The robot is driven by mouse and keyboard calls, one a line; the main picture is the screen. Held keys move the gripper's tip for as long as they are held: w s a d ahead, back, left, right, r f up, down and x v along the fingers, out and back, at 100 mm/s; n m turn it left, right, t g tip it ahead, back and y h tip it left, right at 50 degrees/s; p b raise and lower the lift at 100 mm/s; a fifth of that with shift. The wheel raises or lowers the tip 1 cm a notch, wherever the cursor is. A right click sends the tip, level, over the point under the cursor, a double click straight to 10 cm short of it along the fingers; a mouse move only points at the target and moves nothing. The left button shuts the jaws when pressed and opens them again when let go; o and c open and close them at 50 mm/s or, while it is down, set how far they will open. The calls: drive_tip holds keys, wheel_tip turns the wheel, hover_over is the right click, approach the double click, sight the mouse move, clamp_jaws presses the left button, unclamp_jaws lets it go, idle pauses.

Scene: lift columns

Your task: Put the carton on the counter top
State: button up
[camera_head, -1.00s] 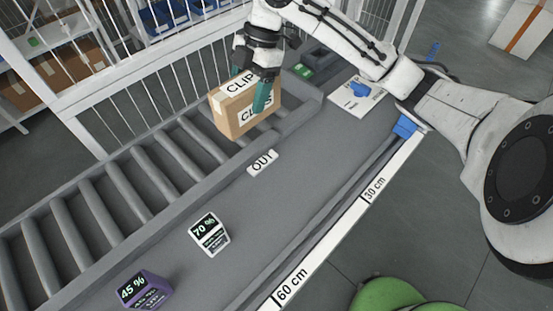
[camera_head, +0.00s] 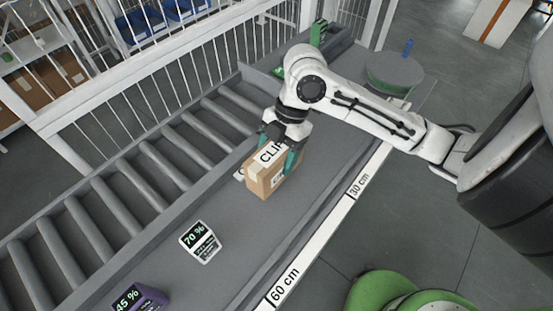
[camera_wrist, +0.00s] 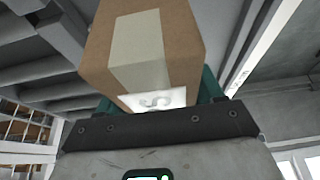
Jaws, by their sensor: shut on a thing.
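The brown cardboard carton (camera_head: 264,183), with white "CLIPS" labels, is over the grey counter top (camera_head: 250,225) in the head view. My gripper (camera_head: 278,152) is shut on the carton from above, a teal finger on either side. The carton looks upright and close to the counter surface; I cannot tell whether it touches. In the wrist view the carton (camera_wrist: 150,45) fills the space between the teal fingers, which are partly hidden behind it.
A roller conveyor (camera_head: 150,175) runs along the counter's far side. A 70 % display (camera_head: 200,241) and a purple 45 % display (camera_head: 140,299) stand to the lower left. A white edge strip reads 30 cm and 60 cm (camera_head: 285,287). The counter between carton and displays is clear.

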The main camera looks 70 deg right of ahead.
drive_tip(key=shift+f, duration=1.15)
drive_tip(key=shift+f, duration=0.2)
drive_tip(key=o, duration=1.3)
drive_tip(key=shift+r, duration=0.1)
drive_tip(key=v, duration=1.2)
drive_tip(key=shift+r, duration=0.1)
